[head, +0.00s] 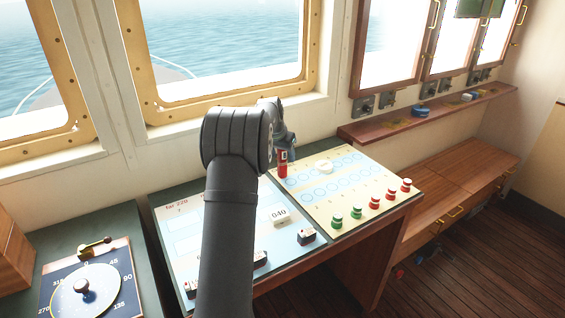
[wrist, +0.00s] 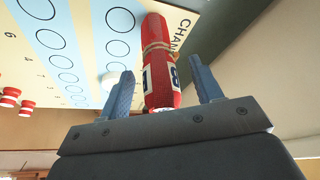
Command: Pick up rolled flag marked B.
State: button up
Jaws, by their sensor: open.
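The rolled flag marked B (head: 283,164) is a red roll with a white label, at the back left of the cream board in the head view. In the wrist view the rolled flag (wrist: 158,62) shows a dark B on a white band and a tan cord around it. Its near end lies between the two fingers of my gripper (wrist: 158,92), with a gap on each side. The fingers are open and do not appear to touch it. In the head view my arm hides most of the gripper.
The cream board (head: 335,211) has circles, red and green pegs (head: 375,202) and a white round piece (head: 325,167). The pale blue board (head: 178,222) holds a white 040 block (head: 279,215) and dark-based blocks (head: 306,237). A wall and window stand close behind.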

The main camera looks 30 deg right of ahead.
jog(key=shift+x, duration=0.95)
jog(key=shift+r, duration=0.1)
jog(key=c, duration=1.1)
jog(key=shift+r, duration=0.1)
